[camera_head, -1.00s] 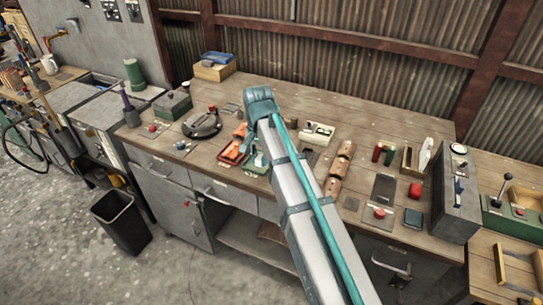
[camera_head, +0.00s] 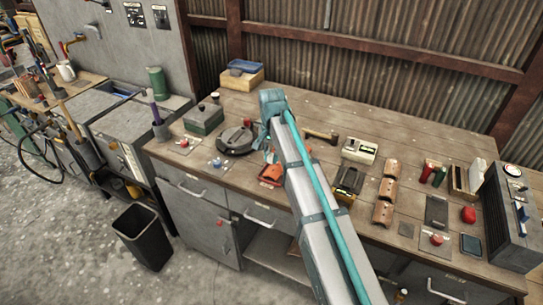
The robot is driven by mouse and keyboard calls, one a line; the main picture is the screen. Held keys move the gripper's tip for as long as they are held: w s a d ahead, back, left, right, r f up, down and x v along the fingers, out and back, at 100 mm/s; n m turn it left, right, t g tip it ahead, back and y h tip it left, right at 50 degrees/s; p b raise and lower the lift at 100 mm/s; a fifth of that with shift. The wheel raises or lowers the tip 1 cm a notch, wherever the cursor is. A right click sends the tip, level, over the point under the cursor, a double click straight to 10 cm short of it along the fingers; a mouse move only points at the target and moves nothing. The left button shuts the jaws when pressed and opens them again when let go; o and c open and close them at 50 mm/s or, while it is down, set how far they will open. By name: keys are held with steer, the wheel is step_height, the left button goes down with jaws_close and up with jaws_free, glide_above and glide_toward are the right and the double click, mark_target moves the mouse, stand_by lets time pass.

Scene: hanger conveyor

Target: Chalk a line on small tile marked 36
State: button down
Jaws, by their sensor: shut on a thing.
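My gripper (camera_head: 268,152) shows only in part beyond the elbow of my arm, low over the bench near an orange-red tool (camera_head: 271,174). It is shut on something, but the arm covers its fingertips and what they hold. No piece of chalk can be made out. Small flat squares lie on the bench: a dark blue one (camera_head: 470,245) at the front right and a brownish one (camera_head: 406,230) left of it. No number 36 is readable on any of them, and no chalk line can be seen.
The wooden workbench (camera_head: 340,110) has clear room at the back. A round dark device (camera_head: 236,139) and a green box (camera_head: 204,119) stand left. Brown curved pieces (camera_head: 385,190), a red button box (camera_head: 432,243) and a large grey case (camera_head: 510,215) are right. A black bin (camera_head: 143,236) stands on the floor.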

mark_target(271, 174)
steer(key=shift+a+f+b, duration=0.1)
steer(key=shift+f+b, duration=1.35)
steer(key=shift+f, duration=1.1)
steer(key=shift+f, duration=0.65)
steer(key=shift+w, duration=0.15)
steer(key=shift+w+d, duration=0.35)
steer(key=shift+w, duration=0.25)
steer(key=shift+s, duration=0.15)
steer(key=shift+s+a, duration=0.35)
steer(key=shift+s, duration=0.3)
steer(key=shift+w, duration=0.15)
steer(key=shift+w+d, duration=0.35)
steer(key=shift+w, duration=0.3)
